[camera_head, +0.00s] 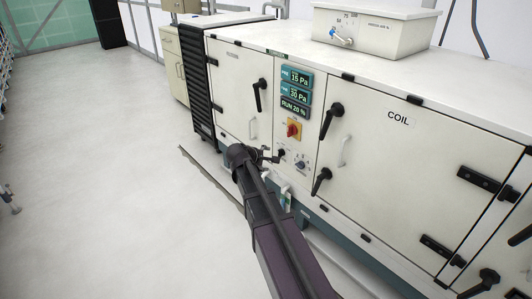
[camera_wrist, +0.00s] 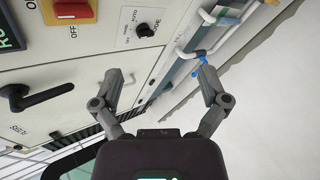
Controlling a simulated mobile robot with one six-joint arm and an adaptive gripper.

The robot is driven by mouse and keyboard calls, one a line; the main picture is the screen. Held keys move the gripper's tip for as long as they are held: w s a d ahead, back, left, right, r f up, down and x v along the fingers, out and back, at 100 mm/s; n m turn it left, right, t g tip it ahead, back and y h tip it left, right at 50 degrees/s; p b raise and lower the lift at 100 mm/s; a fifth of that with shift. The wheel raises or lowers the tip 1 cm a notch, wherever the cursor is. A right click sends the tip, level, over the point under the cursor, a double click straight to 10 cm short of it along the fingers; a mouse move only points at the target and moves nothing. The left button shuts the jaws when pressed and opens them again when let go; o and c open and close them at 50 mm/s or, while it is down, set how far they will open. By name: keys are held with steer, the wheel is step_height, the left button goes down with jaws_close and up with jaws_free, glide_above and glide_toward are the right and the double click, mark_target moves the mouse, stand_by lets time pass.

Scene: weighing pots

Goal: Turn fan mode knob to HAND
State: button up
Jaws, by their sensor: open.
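The fan mode knob (camera_head: 301,165) is a small dark knob on a light plate, low on the cream cabinet's control panel. In the wrist view the knob (camera_wrist: 143,30) shows near the top, with AUTO and MODE lettering around it. Its pointer direction is too small to tell. My gripper (camera_wrist: 160,72) is open and empty, its fingers spread below the knob in the picture and apart from it. In the head view my gripper (camera_head: 271,156) is just left of the knob, close to the cabinet front and partly hidden by my arm.
A red and yellow rotary switch (camera_head: 293,130) sits above the knob, below several lit displays (camera_head: 297,79). Black door handles (camera_head: 323,181) stick out on both sides. Pipes with a blue valve (camera_wrist: 201,57) run close to my right finger. The floor (camera_head: 100,170) left is clear.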

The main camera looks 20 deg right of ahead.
steer(key=shift+s+a+r+m+g+y+p, duration=0.15)
steer(key=shift+s+a+r+m+y+p, duration=0.15)
steer(key=shift+s+r+p, duration=0.5)
steer(key=shift+s+a+r+m+g+y+p, duration=0.15)
steer(key=shift+s+a+r+m+g+p, duration=0.15)
steer(key=shift+s+r+p, duration=0.5)
steer(key=shift+s+a+r+m+g+y+p, duration=0.1)
steer(key=shift+s+a+r+m+y+p, duration=0.25)
steer(key=shift+p, duration=0.75)
steer(key=shift+d, duration=0.15)
steer(key=shift+s, duration=0.1)
steer(key=c, duration=0.4)
steer(key=shift+s+f, duration=0.1)
steer(key=shift+s, duration=0.1)
steer(key=shift+c, duration=1)
steer(key=s+a+f+m+g+y, duration=0.2)
steer(key=s+a+m+y, duration=0.2)
steer(key=s, duration=0.6)
steer(key=s+a+f+m+g+y, duration=0.2)
steer(key=s+a+f+m+y, duration=0.1)
steer(key=s+a, duration=0.5)
steer(key=shift+s+a+f+m+y, duration=0.2)
steer(key=shift+s+a+m+y, duration=0.3)
steer(key=shift+s, duration=0.45)
steer(key=shift+d+g, duration=0.15)
steer(key=shift+g, duration=0.1)
